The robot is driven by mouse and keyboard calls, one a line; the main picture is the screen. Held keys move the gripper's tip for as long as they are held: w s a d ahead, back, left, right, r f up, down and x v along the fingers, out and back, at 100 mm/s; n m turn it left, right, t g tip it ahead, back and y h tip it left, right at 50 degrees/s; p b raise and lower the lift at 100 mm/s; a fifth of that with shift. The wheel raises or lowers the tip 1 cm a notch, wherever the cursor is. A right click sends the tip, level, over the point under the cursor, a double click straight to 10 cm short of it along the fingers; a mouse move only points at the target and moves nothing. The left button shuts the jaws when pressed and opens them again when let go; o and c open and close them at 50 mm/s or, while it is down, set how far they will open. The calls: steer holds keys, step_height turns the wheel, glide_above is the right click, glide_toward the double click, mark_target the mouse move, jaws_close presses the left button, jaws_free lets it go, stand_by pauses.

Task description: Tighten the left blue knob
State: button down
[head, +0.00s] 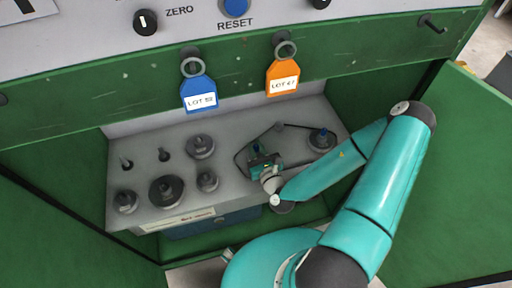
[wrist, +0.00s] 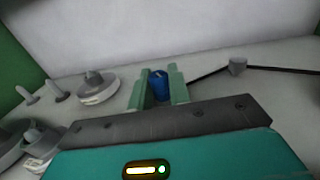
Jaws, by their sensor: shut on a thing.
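The left blue knob (wrist: 159,84) sits between the two green fingers of my gripper (wrist: 159,88) in the wrist view, and the fingers are closed on its sides. In the head view my gripper (head: 263,162) is at the middle right of the grey shelf, with a small bit of blue showing at its fingers. A second blue knob (head: 322,133) stands to the right on a round grey base. The base under the left knob is hidden by my gripper.
Several grey weights and pegs, such as a large dark one (head: 167,190), stand on the shelf (head: 235,185) to the left. A dark cord (wrist: 210,74) runs close by my gripper. Blue (head: 198,93) and orange (head: 283,78) tags hang above. Green walls enclose the sides.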

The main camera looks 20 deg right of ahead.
steer(key=m+h, duration=0.2)
steer(key=h, duration=0.1)
steer(key=m+h, duration=0.2)
steer(key=h, duration=0.1)
steer(key=shift+f+g, duration=0.1)
steer(key=shift+g, duration=0.2)
steer(key=shift+m+g+h, duration=0.6)
steer(key=shift+m+h, duration=0.6)
steer(key=shift+h, duration=0.9)
steer(key=c, duration=1.4)
jaws_free()
steer(key=shift+o, duration=0.2)
steer(key=shift+s, duration=0.15)
